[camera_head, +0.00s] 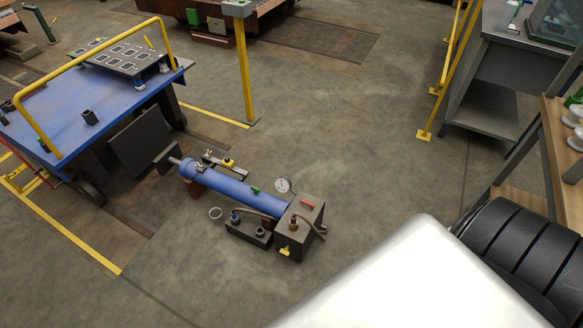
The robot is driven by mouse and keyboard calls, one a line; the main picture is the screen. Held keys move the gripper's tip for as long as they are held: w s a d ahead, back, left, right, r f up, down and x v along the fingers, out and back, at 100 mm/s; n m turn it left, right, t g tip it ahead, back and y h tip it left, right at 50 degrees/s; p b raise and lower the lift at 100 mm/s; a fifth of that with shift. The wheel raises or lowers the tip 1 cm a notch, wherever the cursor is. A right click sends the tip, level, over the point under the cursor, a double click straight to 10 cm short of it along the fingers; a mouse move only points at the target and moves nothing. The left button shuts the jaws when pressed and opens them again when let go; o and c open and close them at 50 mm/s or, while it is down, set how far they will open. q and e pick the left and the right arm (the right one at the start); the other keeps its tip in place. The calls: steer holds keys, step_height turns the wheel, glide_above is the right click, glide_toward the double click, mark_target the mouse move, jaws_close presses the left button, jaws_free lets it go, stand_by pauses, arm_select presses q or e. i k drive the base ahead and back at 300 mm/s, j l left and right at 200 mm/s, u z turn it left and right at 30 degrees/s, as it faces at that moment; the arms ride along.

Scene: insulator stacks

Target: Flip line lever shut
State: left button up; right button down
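A blue hydraulic cylinder (232,190) lies on the floor in the middle of the view, beside a dark grey box (299,231). A red handle (307,203) is on top of the box. A yellow handle (285,252) is low on its front. A small green handle (255,190) is by the cylinder, and a yellow-marked fitting (228,162) is behind it. I cannot tell which of these is the line lever, or whether it is open or shut. Neither of my grippers is in view.
A blue cart (60,112) with a yellow rail stands left. A yellow post (244,75) stands behind. A grey bench (495,75) is at right. Open floor (350,130) lies between.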

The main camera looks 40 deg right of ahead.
mark_target(312, 206)
steer(key=i+l, duration=0.15)
steer(key=l, duration=0.2)
steer(key=i+l+u, duration=0.1)
steer(key=l, duration=0.25)
steer(key=i+l, duration=0.25)
steer(key=i+l+u, duration=0.1)
steer(key=l, duration=0.35)
